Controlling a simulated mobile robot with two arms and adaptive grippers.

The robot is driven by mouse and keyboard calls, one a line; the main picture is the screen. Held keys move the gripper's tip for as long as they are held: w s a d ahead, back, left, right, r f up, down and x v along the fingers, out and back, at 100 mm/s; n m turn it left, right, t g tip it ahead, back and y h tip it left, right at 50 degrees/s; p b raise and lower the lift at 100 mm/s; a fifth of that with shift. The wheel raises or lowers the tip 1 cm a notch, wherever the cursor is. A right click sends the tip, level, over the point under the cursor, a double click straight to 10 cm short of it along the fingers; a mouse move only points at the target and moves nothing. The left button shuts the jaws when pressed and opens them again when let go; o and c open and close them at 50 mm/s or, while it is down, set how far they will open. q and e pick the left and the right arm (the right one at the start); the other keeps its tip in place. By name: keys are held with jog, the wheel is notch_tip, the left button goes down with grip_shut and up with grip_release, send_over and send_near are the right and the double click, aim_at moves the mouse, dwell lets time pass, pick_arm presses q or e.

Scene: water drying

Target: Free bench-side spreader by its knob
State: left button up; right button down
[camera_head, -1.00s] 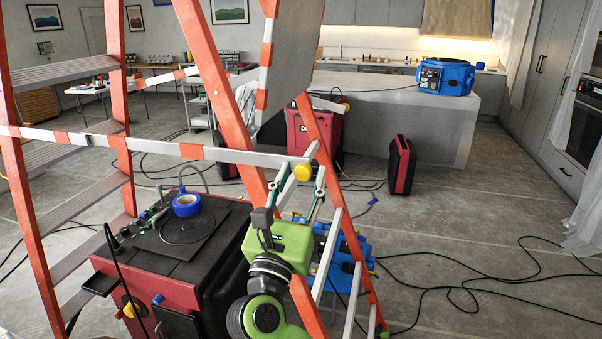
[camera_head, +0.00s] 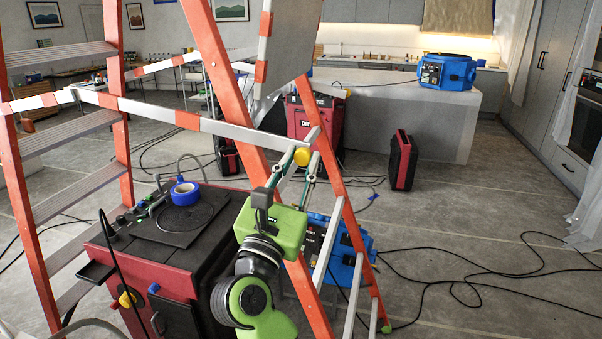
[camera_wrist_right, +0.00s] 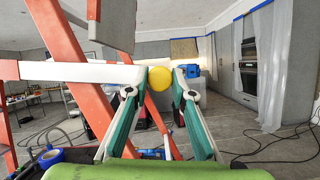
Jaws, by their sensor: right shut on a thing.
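The yellow knob (camera_head: 302,156) sits at the right end of the near spreader (camera_head: 225,129), a white bar with orange bands. The stepladder (camera_head: 235,90) stands open, with a far striped spreader (camera_head: 160,66) behind. My left gripper is out of view.
A black and red machine (camera_head: 165,265) with blue tape (camera_head: 184,193) on top stands among the ladder legs. A blue unit (camera_head: 350,250) sits behind my right arm. Black cables (camera_head: 480,280) lie on the floor at right.

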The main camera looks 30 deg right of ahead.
pick_arm(q)
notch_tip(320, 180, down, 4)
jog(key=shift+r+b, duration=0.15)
jog(key=shift+b, duration=1.1)
pick_arm(e)
jog(key=shift+w+a+f+m+g+h, duration=0.15)
jog(key=shift+f+m+g, duration=0.1)
jog(key=shift+f+m, duration=0.25)
jog(key=shift+w+d+f+m+g+h, duration=0.15)
jog(key=shift+f+m+g, duration=0.1)
jog(key=shift+f+m, duration=0.25)
jog(key=shift+s+a, duration=0.1)
jog(key=c, duration=1.8)
grip_release()
jog(key=shift+o, duration=0.2)
jog(key=v, duration=0.7)
jog(key=shift+s+a, duration=0.15)
jog(key=shift+a, duration=0.05)
